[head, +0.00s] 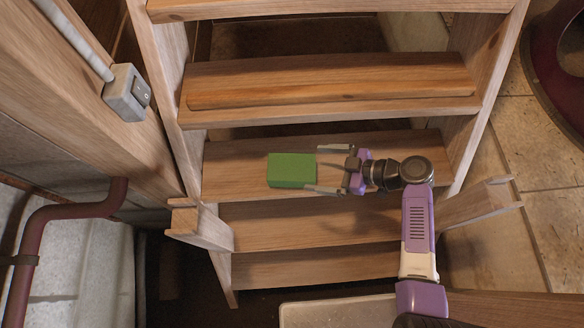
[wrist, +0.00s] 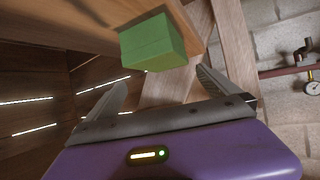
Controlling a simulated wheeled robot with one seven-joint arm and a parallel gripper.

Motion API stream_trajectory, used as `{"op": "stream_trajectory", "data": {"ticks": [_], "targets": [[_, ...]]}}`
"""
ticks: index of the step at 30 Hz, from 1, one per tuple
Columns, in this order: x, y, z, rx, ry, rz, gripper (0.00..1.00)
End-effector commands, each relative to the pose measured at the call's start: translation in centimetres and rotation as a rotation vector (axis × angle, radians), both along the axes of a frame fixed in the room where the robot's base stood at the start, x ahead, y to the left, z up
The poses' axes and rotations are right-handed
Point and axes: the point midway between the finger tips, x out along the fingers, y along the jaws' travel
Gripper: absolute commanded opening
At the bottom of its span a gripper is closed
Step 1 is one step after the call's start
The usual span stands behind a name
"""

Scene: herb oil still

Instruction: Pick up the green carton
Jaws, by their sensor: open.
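The green carton (head: 291,170) is a small plain box lying on a wooden stair tread in the middle of the head view. It also shows in the wrist view (wrist: 152,43), beyond the fingertips, near the edge of the tread. My gripper (head: 324,169) comes in from the right with its two fingers spread apart. The fingertips are at the carton's right end, one toward its far corner and one toward its near corner. In the wrist view the gripper (wrist: 160,82) is open, with nothing between its fingers. The carton's far left side is hidden.
The wooden stair has several treads (head: 330,82) between two side rails (head: 490,60). A light switch box (head: 127,92) is on the beam at left. A dark red pipe (head: 70,212) runs at lower left. The tread left of the carton (head: 235,170) is clear.

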Motion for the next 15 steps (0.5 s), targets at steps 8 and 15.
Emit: {"op": "stream_trajectory", "data": {"ticks": [8, 15], "targets": [[0.9, 2.4, -1.4, -0.001, 0.002, 0.001, 1.00], [2.0, 5.1, -3.0, -0.001, 0.002, 0.001, 1.00]]}}
